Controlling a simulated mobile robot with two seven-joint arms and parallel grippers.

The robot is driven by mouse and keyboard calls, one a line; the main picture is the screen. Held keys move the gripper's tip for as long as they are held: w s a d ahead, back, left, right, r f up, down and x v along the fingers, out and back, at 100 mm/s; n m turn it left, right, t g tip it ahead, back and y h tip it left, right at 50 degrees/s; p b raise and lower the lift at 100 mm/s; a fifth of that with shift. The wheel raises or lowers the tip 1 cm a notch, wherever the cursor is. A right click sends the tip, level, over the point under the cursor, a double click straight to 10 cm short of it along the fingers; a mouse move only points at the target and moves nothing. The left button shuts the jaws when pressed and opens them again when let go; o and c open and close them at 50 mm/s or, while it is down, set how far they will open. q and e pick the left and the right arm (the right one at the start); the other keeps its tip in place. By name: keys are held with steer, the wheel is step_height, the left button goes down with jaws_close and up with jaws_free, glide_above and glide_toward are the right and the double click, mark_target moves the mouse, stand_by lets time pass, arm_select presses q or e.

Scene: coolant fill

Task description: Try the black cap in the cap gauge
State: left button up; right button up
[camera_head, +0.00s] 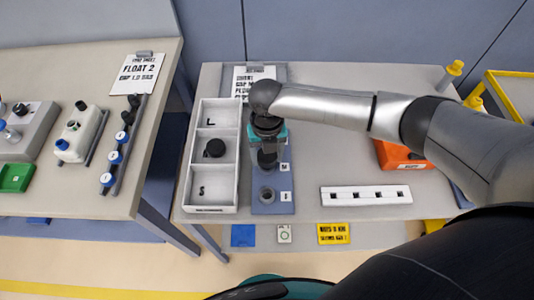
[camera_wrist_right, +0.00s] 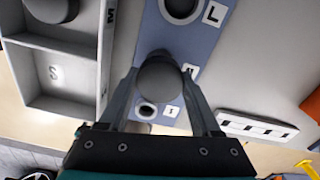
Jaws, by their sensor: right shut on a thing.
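The cap gauge (camera_head: 272,205) is a blue plate with sockets labelled L, M and S; it also shows in the right wrist view (camera_wrist_right: 213,55). My right gripper (camera_head: 267,150) is over its middle, shut on a black cap (camera_head: 267,159). In the right wrist view the cap (camera_wrist_right: 160,78) sits between the two fingers at the M socket, which it hides. I cannot tell whether the cap is seated or just above. The S socket (camera_wrist_right: 147,110) and L socket (camera_wrist_right: 181,8) look empty. My left gripper is not in view.
A white tray (camera_head: 190,187) with compartments stands left of the gauge; another black cap (camera_head: 214,148) lies in its middle one. A white strip with black squares (camera_head: 366,195) and an orange box (camera_head: 400,155) are to the right. A second table (camera_head: 60,195) is at left.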

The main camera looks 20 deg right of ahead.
mark_target(267, 156)
steer(key=shift+f+b, duration=0.4)
steer(key=shift+f, duration=0.15)
steer(key=o, duration=1.5)
steer(key=shift+o, duration=0.2)
steer(key=shift+r, duration=0.1)
step_height(267, 156, up, 15)
steer(key=p, duration=0.1)
steer(key=shift+p, duration=0.35)
